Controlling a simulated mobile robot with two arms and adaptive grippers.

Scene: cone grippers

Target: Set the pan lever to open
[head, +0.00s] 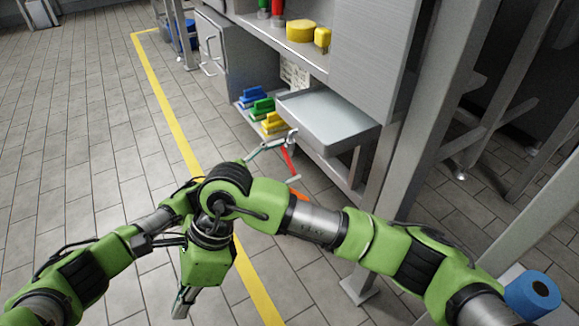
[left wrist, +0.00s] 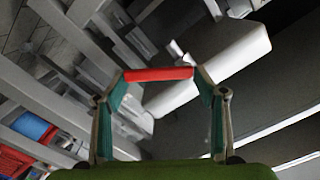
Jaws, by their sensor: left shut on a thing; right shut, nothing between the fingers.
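The pan lever (head: 288,160) shows as a red bar below the front of the steel pan (head: 325,118). How the lever joins the pan is hidden. My right gripper (head: 184,302) hangs low at the left, shut and empty, apart from the lever.
A shelf above the pan holds a yellow round item (head: 300,31). Blue, green and yellow brushes (head: 262,107) lie on a lower shelf left of the pan. A metal post (head: 395,190) stands right of the pan. A blue roll (head: 533,293) is at lower right.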

